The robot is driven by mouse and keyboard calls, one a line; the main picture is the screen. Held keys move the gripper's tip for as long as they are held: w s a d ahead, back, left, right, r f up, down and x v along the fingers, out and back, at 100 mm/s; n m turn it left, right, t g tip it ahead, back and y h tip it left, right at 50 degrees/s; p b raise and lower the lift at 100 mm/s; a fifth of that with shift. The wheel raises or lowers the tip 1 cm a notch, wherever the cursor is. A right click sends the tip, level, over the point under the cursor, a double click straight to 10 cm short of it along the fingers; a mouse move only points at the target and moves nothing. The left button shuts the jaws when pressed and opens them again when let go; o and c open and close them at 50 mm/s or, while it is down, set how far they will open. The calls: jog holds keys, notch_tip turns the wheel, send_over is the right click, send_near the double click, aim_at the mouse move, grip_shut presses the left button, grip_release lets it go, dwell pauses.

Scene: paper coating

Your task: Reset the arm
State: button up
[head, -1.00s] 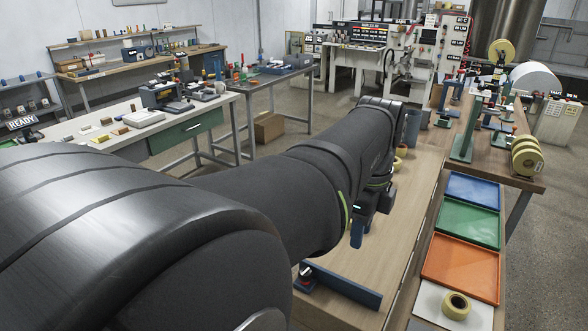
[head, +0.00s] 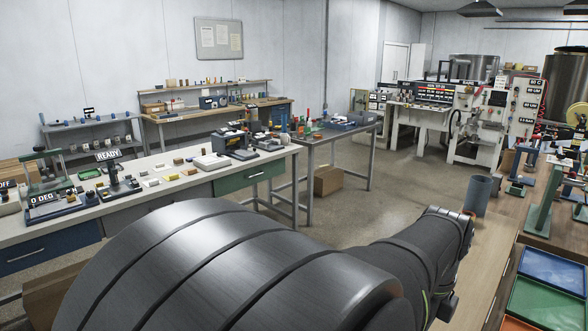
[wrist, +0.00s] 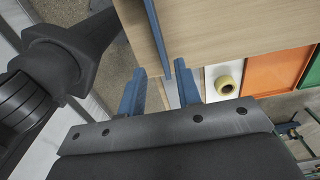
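My gripper (wrist: 160,68) shows in the wrist view with its two blue fingers apart and nothing between them. It is above the edge of the light wood bench (wrist: 225,30), where a blue bar (wrist: 155,28) lies in line with the gap. In the head view my black arm (head: 240,265) fills the bottom, its wrist at the lower right, and the fingers are hidden or out of frame.
A grey cup (head: 478,195) stands on the bench close to my wrist. Blue (head: 553,264) and green (head: 545,303) trays are at the right. A tape roll (wrist: 228,80) and orange tray (wrist: 273,73) show in the wrist view. A long workbench (head: 160,178) stands at left.

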notch_tip(320, 180, down, 10)
jog(key=shift+f, duration=0.15)
dwell(0.3)
jog(key=o, duration=1.5)
jog(key=shift+w+r+n, duration=0.2)
jog(key=shift+r+n, duration=0.2)
jog(key=shift+r, duration=0.05)
jog(key=w+a+r+n, duration=0.2)
jog(key=a+r+n, duration=0.1)
jog(key=r+n, duration=0.6)
jog(key=w+a+r+n, duration=0.1)
jog(key=a+r+n, duration=0.2)
jog(key=r+n, duration=0.55)
notch_tip(320, 180, down, 9)
jog(key=shift+f, duration=0.1)
